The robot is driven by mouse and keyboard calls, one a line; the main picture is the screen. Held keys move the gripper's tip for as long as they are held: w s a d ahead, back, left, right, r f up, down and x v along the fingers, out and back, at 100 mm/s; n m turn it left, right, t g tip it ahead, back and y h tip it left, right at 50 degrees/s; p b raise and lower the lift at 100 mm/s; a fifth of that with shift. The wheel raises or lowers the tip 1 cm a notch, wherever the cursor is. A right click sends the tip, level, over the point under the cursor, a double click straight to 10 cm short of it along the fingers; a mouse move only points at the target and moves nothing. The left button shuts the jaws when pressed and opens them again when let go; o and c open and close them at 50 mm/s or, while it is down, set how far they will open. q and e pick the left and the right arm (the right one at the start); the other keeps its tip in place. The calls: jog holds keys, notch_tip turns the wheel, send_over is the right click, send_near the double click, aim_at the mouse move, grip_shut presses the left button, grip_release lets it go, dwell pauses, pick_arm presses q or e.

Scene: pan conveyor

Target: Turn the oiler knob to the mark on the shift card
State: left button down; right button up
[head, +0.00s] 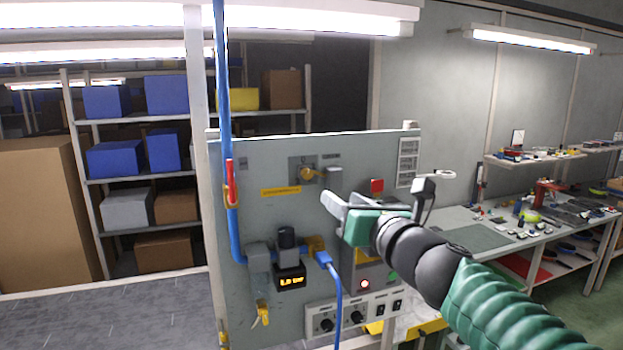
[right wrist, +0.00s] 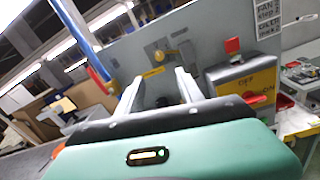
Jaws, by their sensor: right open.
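A grey panel (head: 260,150) stands upright ahead of me. A black knob (head: 286,237) sits above a small display with orange digits. Two more black knobs (head: 326,325) (head: 358,317) are on a pale strip at the panel's bottom. I cannot tell which one is the oiler knob. White cards (head: 408,160) with print are at the panel's upper right; the print is too small in the head view. My right gripper (head: 338,198) is open and empty in front of the panel, above these knobs. It also shows in the right wrist view (right wrist: 158,80). My left gripper is not in view.
A yellow rotary handle (head: 308,173) is on the upper panel. A blue pipe with a red lever (head: 231,185) runs up its left side. A blue hose (head: 332,280) hangs in front. A workbench (head: 480,238) with tools is at the right; shelves with boxes are behind left.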

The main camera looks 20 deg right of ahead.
jog(key=s, duration=0.3)
jog(key=shift+s+d, duration=0.1)
jog(key=shift+s, duration=0.2)
jog(key=shift+w+f, duration=0.1)
jog(key=shift+w, duration=0.05)
